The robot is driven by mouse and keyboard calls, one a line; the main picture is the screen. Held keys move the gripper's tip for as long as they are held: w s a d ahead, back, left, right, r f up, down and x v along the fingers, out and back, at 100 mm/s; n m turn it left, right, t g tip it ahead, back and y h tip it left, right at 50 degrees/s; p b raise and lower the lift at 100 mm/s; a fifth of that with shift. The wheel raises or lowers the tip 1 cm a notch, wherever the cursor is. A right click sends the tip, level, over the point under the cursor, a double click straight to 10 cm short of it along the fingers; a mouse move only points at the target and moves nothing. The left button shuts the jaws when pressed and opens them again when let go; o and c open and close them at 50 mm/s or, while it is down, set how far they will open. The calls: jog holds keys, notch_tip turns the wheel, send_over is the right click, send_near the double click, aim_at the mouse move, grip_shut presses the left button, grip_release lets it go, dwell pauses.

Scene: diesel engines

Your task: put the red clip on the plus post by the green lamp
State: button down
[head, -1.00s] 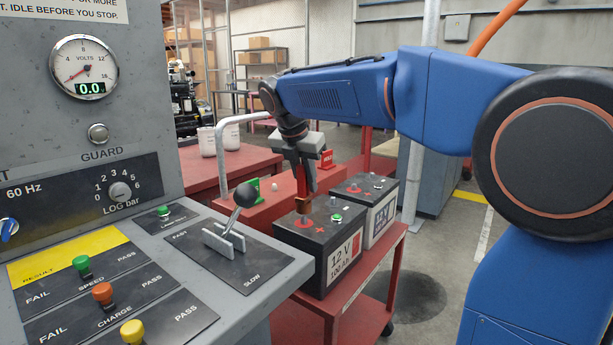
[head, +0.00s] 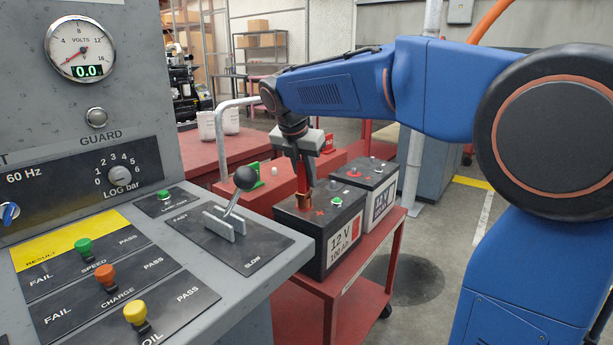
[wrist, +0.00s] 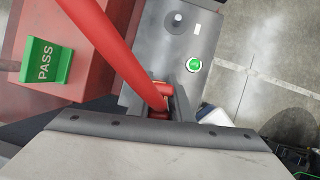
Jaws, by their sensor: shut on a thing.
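My gripper (head: 304,183) is shut on the red clip (head: 303,200), with its copper-coloured jaws pointing down. It hangs over the top of the near 12 V battery (head: 312,232), just left of the green lamp (head: 336,201) and by a red plus mark (head: 320,213). I cannot tell whether the clip touches a post; the plus post is not clearly visible. In the wrist view the clip (wrist: 161,92) is between the fingers, partly hidden, with a red cable (wrist: 112,42) leading up left. The green lamp (wrist: 193,65) is right of it, and a grey post (wrist: 178,18) farther off.
A second battery (head: 378,205) stands behind on the red cart (head: 375,250). A green PASS sign (wrist: 46,61) stands on a red surface beside the batteries. The grey console (head: 255,285) with a black-knobbed lever (head: 244,178) is close on the left.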

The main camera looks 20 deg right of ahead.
jog(key=c, duration=1.5)
grip_release()
jog(key=shift+r, duration=0.1)
jog(key=v, duration=1.7)
jog(key=shift+s+a+r, duration=0.1)
jog(key=shift+s, duration=0.1)
jog(key=s+d+f+m+y, duration=0.1)
jog(key=s+d+f+m, duration=0.2)
jog(key=s+f+m, duration=0.6)
jog(key=s+d+f+m+t+y, duration=0.1)
jog(key=s+d+f+m, duration=0.3)
jog(key=s+f+m, duration=0.5)
jog(key=s+d+f+m+y, duration=0.1)
jog(key=s+d+f+m, duration=0.3)
jog(key=s+f+m, duration=0.4)
jog(key=shift+s+f+m+t, duration=0.15)
jog(key=shift+s+f, duration=0.45)
jog(key=shift+f, duration=0.35)
jog(key=shift+s+f+m+t, duration=0.1)
jog(key=shift+s+f, duration=0.5)
jog(key=shift+f, duration=0.35)
jog(key=shift+s+f+m+t, duration=0.15)
jog(key=shift+s+f, duration=0.5)
jog(key=shift+f, duration=0.35)
